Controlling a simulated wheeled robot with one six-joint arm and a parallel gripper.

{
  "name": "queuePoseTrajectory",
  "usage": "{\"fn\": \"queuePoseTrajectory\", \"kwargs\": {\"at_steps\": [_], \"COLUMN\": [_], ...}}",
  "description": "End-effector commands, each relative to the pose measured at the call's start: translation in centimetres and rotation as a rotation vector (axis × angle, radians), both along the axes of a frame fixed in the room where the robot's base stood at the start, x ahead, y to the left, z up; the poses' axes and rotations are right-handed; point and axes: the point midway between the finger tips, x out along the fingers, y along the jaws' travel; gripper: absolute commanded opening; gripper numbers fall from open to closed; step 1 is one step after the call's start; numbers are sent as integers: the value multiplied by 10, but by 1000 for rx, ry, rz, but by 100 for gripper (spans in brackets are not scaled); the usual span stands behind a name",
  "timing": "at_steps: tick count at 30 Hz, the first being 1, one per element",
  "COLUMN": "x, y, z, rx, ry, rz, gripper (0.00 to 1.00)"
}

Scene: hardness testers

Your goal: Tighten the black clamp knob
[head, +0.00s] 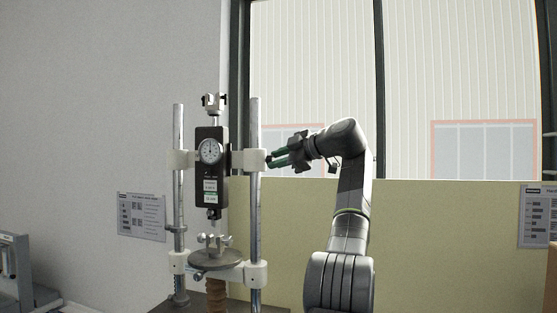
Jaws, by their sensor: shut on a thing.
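A hardness tester stand with two upright steel columns (255,220) is left of centre in the head view. A black force gauge (212,168) with a round white dial is mounted between the columns. My gripper (271,161) reaches in from the right, its greenish fingers pointing left at the white clamp block (254,160) on the right column. The fingers are shut on the black clamp knob at that block's right side. The knob is small here and mostly hidden between the fingertips.
A round plate (215,260) with a small metal fixture sits below the gauge, on a white lower crossbar. A beige panel (450,240) and a window stand behind my arm. Grey equipment (20,275) is at the lower left. The space right of my arm looks open.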

Motion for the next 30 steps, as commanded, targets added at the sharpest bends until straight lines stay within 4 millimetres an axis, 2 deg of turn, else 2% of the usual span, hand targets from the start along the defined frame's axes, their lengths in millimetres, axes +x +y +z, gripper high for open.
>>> {"fn": "queuePoseTrajectory", "kwargs": {"at_steps": [13, 14, 17, 30], "x": [1, 1, 1, -6], "y": [0, 0, 0, 0], "z": [-2, -2, -2, 4], "rx": [1, 1, 1, 1], "ry": [7, 7, 7, 4], "rz": [0, 0, 0, 2], "gripper": [5, 31, 49, 49]}}
